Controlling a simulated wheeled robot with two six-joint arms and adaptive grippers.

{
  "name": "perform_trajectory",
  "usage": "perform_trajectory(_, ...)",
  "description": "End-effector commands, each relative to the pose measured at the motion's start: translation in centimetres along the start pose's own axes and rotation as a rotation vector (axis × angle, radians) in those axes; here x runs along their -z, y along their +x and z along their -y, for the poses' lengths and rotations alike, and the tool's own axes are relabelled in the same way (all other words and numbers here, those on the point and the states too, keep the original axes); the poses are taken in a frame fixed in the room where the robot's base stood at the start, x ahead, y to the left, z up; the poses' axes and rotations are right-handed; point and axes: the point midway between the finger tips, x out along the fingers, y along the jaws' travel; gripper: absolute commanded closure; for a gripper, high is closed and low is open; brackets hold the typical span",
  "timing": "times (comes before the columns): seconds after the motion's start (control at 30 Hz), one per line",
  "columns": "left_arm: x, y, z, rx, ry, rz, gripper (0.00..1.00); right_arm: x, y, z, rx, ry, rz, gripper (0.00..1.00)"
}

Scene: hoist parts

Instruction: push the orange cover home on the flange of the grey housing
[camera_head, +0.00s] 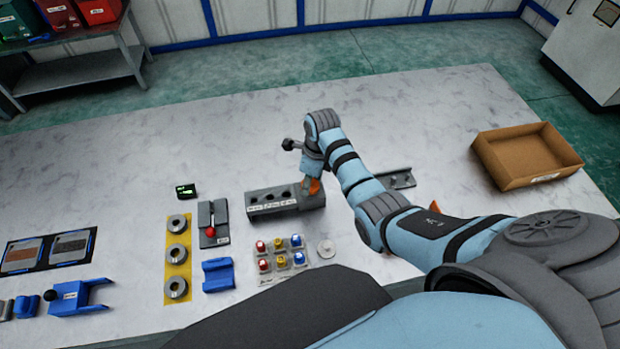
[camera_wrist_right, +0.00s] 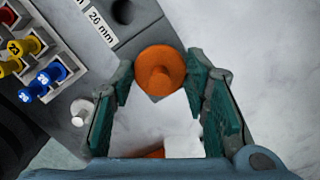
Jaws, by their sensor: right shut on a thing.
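My right gripper (camera_head: 312,183) is low over the right end of a long grey block with round holes (camera_head: 272,200). In the right wrist view, its teal fingers (camera_wrist_right: 160,75) are on either side of a round orange cover with a raised knob (camera_wrist_right: 160,68), shut on it. In the head view only a little orange (camera_head: 314,187) shows. I cannot clearly identify a flange. My left gripper is out of view.
A tray of coloured knobs (camera_head: 281,255) and a pale disc (camera_head: 326,249) lie in front of the block. A red-knobbed lever plate (camera_head: 213,222) and a yellow strip with rings (camera_head: 177,252) are left. A cardboard box (camera_head: 528,158) stands right. The table behind is clear.

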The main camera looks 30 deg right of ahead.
Motion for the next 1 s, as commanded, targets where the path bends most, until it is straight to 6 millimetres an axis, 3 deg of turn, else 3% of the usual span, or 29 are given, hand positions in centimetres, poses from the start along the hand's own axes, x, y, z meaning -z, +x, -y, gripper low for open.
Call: perform_trajectory(1.0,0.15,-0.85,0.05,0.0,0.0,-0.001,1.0,0.1,0.11,-0.04,0.0,0.0,0.0,0.79)
